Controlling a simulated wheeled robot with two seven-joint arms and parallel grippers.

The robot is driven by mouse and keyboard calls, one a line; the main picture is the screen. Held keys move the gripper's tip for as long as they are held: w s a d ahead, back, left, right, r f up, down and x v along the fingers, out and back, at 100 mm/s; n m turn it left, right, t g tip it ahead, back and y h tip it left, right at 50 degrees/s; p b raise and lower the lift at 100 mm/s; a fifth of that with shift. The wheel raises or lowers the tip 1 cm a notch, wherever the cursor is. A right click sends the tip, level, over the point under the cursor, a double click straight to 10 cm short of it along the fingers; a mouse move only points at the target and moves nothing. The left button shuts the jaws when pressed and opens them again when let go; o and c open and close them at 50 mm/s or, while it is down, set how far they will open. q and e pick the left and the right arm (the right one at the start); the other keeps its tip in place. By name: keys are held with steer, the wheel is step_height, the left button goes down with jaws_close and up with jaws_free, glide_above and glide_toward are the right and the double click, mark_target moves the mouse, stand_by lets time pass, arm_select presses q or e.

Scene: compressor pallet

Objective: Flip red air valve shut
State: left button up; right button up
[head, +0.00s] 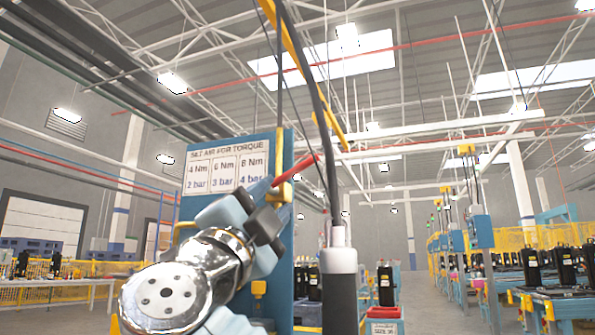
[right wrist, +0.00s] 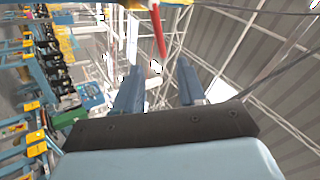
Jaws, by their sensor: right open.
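The red air valve lever (head: 298,168) slants up to the right from a yellow fitting at the edge of the blue panel (head: 284,255). My right gripper (head: 268,206) is just below and left of the lever, in front of the panel. In the right wrist view the gripper (right wrist: 160,66) is open, and the lever (right wrist: 159,34) lies ahead of the gap between its two blue fingers. Nothing is held between them. I cannot tell whether a finger touches the lever. The gripper partly hides the fitting below the lever. My left gripper is not in view.
A white torque and pressure sign (head: 228,168) is on the panel. A dark cylinder with a grey collar (head: 340,290) stands right of the panel, with a black hose (head: 322,110) above it. Workbenches with black units (head: 530,268) stand at the right, beyond an open floor.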

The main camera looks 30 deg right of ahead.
mark_target(298, 170)
steer(key=p+x, duration=0.3)
steer(key=x, duration=0.6)
steer(key=shift+w+d+r, duration=0.3)
steer(key=shift+d+r, duration=0.05)
steer(key=shift+d, duration=0.05)
jaws_close()
